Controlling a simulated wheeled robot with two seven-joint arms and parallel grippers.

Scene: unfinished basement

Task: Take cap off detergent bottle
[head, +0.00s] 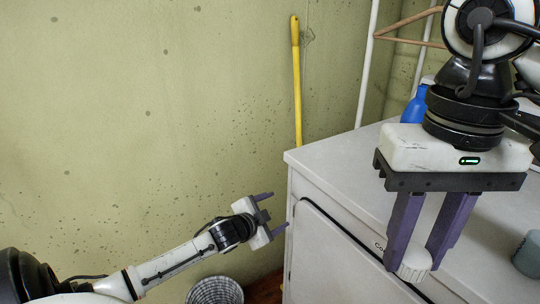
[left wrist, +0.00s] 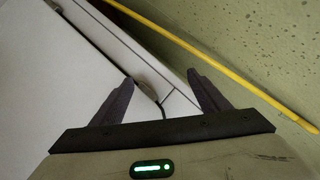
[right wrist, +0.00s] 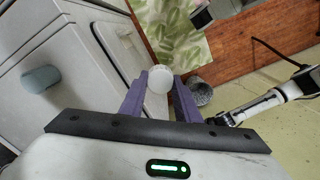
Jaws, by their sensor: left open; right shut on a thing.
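My right gripper (head: 425,262) is shut on a white ribbed cap (head: 413,266), which it holds near the front edge of the white appliance. In the right wrist view the cap (right wrist: 160,79) shows as a round white shape between the fingertips. A blue bottle (head: 415,106) stands toward the back of the appliance top, partly hidden by my right arm; I cannot see its top clearly. My left gripper (head: 279,210) is open and empty, beside the appliance's left side. In the left wrist view nothing is between its fingers (left wrist: 163,86).
The white appliance (head: 340,165) has mostly clear top space. A grey-blue cup-like object (head: 527,256) sits on its right; it also shows in the right wrist view (right wrist: 41,79). A yellow pole (head: 297,85) leans on the wall. A wicker basket (head: 215,291) stands on the floor.

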